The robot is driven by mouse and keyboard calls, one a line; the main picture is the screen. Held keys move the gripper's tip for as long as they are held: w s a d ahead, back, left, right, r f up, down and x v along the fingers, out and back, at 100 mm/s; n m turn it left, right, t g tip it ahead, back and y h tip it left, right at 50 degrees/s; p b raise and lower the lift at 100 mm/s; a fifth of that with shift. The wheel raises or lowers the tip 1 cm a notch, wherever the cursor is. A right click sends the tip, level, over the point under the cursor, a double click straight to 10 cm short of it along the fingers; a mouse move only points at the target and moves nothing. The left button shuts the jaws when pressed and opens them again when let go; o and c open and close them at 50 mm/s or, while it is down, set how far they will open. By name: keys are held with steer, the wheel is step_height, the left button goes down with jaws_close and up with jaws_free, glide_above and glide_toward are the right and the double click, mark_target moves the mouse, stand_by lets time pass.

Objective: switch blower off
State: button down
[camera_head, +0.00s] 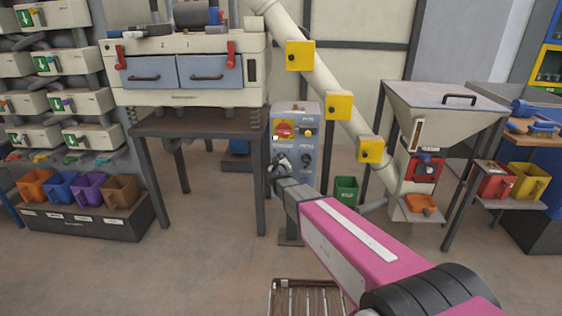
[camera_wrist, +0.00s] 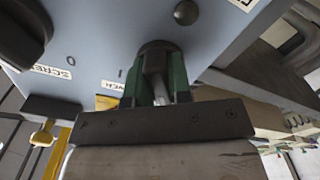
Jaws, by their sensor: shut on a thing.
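The grey-blue control panel (camera_head: 310,173) stands on a post in the middle of the head view. My gripper (camera_head: 279,162) is at its lower left front. In the wrist view my gripper's green-lined fingers (camera_wrist: 157,82) are shut around a black rotary knob (camera_wrist: 157,47) on the panel face. A label beside this knob is partly hidden, and only its last letters, seemingly "WER", show. Another black knob (camera_wrist: 22,35) with a "SCREEN" label is at the upper left of the wrist view, apart from the fingers. The gripped knob's pointer setting is hard to tell.
A red switch on a yellow plate (camera_head: 284,130) is just above my gripper. A sifter table (camera_head: 200,122) stands to the left, a slanted pipe (camera_head: 326,82) with yellow boxes to the right. A green bin (camera_head: 346,190) is on the floor behind.

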steer(key=shift+n, duration=0.5)
steer(key=c, duration=1)
jaws_free()
steer(key=shift+c, duration=0.2)
steer(key=shift+s, duration=0.1)
steer(key=s, duration=1)
steer(key=shift+s+a, duration=0.2)
steer(key=shift+s, duration=0.1)
